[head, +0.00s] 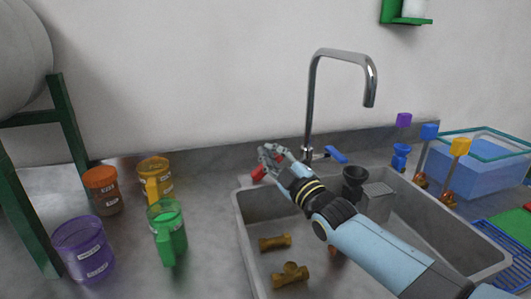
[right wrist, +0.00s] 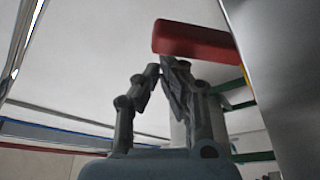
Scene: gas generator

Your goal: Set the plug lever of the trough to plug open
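The trough (head: 240,215) is a grey sink set in the counter. A red lever (head: 258,172) stands at its back left rim, partly hidden behind my right gripper. The lever also shows as a red bar in the right wrist view (right wrist: 195,39), just beyond the fingertips. My right gripper (head: 268,153) is at the lever, its arm reaching across the trough from the lower right. In the right wrist view its fingertips (right wrist: 163,68) are drawn together with nothing between them. Whether they touch the lever is unclear. My left gripper is not in view.
A chrome tap (head: 312,100) with a blue handle (head: 336,154) rises behind the trough. Brass fittings (head: 290,274) lie inside it. Purple (head: 84,250), green (head: 168,232), yellow (head: 156,180) and orange (head: 102,190) containers stand left. A blue tank (head: 470,172) stands right.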

